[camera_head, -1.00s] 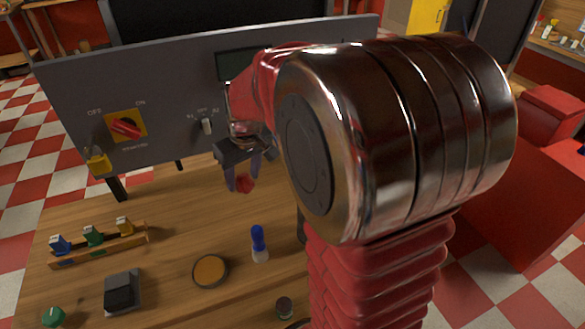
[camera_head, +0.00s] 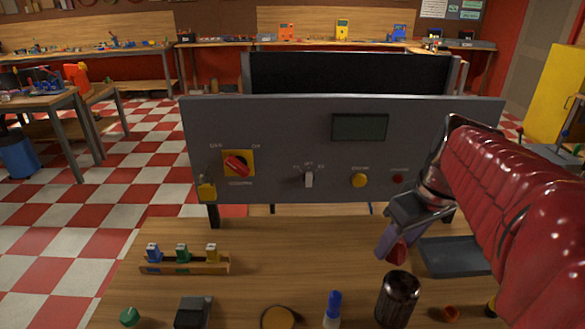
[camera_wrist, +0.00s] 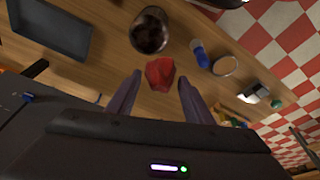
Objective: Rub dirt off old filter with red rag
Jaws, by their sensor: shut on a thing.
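My gripper (camera_head: 390,248) is shut on a bunched red rag (camera_head: 399,253) and holds it above the right part of the wooden table. The wrist view shows the rag (camera_wrist: 160,73) between the two purple fingers. A round, shallow disc with a dark rim and brown face (camera_head: 278,318), likely the old filter, lies at the table's front, cut by the picture's lower edge. It also shows right of the rag in the wrist view (camera_wrist: 225,65). The rag is apart from it. I cannot make out dirt on it.
A dark glossy jar (camera_head: 398,298) stands near my gripper. A blue-and-white bottle (camera_head: 333,309) stands beside the disc. A grey tray (camera_head: 452,257) lies at right. A grey switch panel (camera_head: 300,150) rises behind. A peg rack (camera_head: 185,264) is at left; mid-table is fairly clear.

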